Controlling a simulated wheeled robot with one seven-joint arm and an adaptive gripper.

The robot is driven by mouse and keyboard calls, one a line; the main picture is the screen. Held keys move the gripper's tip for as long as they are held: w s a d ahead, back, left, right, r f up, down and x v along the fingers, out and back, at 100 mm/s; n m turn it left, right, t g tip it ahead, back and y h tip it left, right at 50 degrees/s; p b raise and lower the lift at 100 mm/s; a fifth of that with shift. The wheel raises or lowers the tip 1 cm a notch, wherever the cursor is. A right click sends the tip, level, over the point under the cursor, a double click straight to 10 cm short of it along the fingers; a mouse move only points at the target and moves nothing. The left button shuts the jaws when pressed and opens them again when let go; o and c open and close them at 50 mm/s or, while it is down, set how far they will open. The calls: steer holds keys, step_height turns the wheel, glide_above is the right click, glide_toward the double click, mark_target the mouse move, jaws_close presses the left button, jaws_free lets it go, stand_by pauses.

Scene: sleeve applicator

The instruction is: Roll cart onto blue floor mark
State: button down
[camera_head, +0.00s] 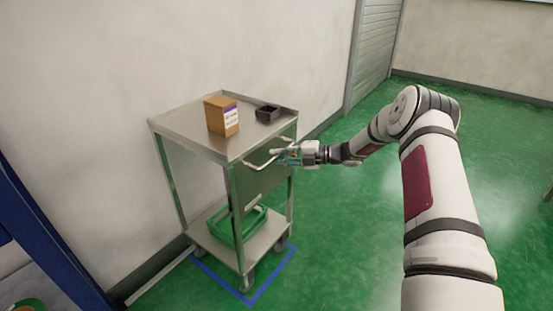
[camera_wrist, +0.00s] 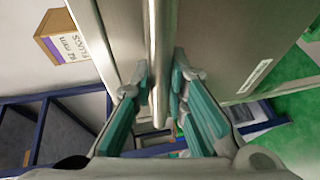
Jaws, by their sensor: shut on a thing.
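The metal cart (camera_head: 178,122) stands upright on its casters close to the wall, at the left of the head view. The blue floor mark (camera_head: 260,286) is a taped outline on the green floor, seen along the front and right of the cart's base. The cart stands over the marked area; the outline's far side is hidden. My gripper (camera_head: 285,156) is at the cart's handle (camera_head: 258,164). In the wrist view my gripper's teal-padded fingers (camera_wrist: 164,90) are shut around the handle bar (camera_wrist: 160,45).
On the cart's top are a cardboard box (camera_head: 221,116) and a small black bin (camera_head: 267,113). A green crate (camera_head: 240,222) sits on the lower shelf. A blue frame (camera_head: 45,230) stands at the left. Open green floor (camera_head: 345,235) lies to the right.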

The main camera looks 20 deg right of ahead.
steer(key=shift+w+d, duration=0.2)
steer(key=shift+d, duration=0.35)
steer(key=c, duration=1.6)
jaws_free()
steer(key=shift+o, duration=0.2)
steer(key=v, duration=1.1)
steer(key=shift+s+d+r, duration=0.15)
steer(key=shift+s+d, duration=0.1)
steer(key=shift+d, duration=0.05)
